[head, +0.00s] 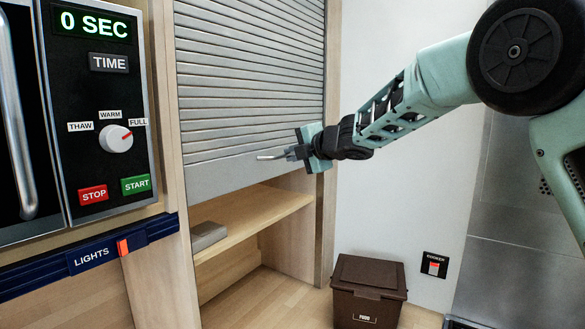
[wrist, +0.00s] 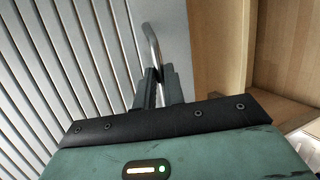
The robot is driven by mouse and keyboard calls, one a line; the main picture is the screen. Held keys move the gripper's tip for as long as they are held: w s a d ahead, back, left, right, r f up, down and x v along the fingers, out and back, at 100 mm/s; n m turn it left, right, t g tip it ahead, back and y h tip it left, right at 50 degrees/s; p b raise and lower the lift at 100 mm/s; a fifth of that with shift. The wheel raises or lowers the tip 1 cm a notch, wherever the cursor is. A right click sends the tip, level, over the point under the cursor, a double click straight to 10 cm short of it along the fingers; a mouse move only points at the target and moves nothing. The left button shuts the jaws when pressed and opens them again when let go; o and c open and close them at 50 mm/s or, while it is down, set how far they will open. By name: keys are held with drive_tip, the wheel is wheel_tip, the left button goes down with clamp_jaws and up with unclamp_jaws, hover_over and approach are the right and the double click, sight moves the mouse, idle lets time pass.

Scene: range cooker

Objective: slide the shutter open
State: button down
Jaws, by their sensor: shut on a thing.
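The shutter (head: 250,85) is a grey slatted panel that covers the upper part of a wooden cupboard in the head view. Its lower edge hangs above a shelf, and the space below is uncovered. A bent metal handle (head: 267,158) sticks out near the bottom of the shutter. My gripper (head: 291,154) reaches in from the right and is shut on the handle. In the wrist view, the dark fingers of my gripper (wrist: 160,88) close around the lower part of the handle (wrist: 150,38), beside the slats of the shutter (wrist: 75,50). The fingers hide the gripped part.
A wooden shelf (head: 270,208) with a grey box (head: 207,236) lies below the shutter. A brown lidded bin (head: 368,290) stands below at right, near a cooker switch (head: 434,265). A microwave panel (head: 105,120) and a lights switch (head: 122,247) are at left.

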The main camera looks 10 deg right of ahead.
wheel_tip(320, 180, up, 8)
drive_tip(key=p, duration=0.3)
drive_tip(key=shift+r+p, duration=0.25)
drive_tip(key=shift+p, duration=0.05)
drive_tip(key=c, duration=1.5)
unclamp_jaws()
drive_tip(key=shift+f, duration=0.1)
drive_tip(key=b+v, duration=0.3)
drive_tip(key=v, duration=1.4)
drive_tip(key=shift+s+d+b, duration=0.15)
drive_tip(key=shift+d+b, duration=0.05)
drive_tip(key=shift+b, duration=0.1)
drive_tip(key=shift+f, duration=0.1)
